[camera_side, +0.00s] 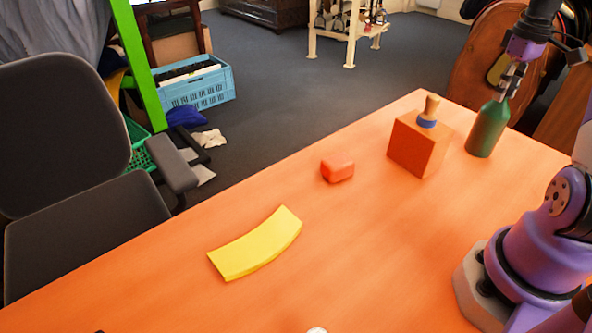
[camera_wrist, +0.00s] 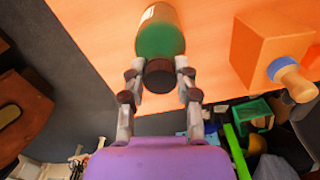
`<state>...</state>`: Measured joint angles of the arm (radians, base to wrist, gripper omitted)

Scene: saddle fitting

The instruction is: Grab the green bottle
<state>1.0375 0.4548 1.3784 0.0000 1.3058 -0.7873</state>
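The green bottle (camera_side: 487,132) stands upright near the far right edge of the orange table. In the wrist view the bottle (camera_wrist: 160,38) shows from its dark-capped top end, with part of its body and a pale label patch beyond. My gripper (camera_side: 508,86) is at the bottle's neck and top. In the wrist view my gripper (camera_wrist: 161,76) has its two fingers apart, one on each side of the dark cap. A narrow gap seems to show on both sides, so the fingers look open around the top. Finger contact lower down is hidden.
An orange box (camera_side: 418,146) stands just left of the bottle, with a wooden stamp-like piece with a blue band (camera_side: 428,112) on it. A red block (camera_side: 337,169) and a yellow curved piece (camera_side: 258,245) lie farther left. The table's (camera_side: 375,270) front middle is clear.

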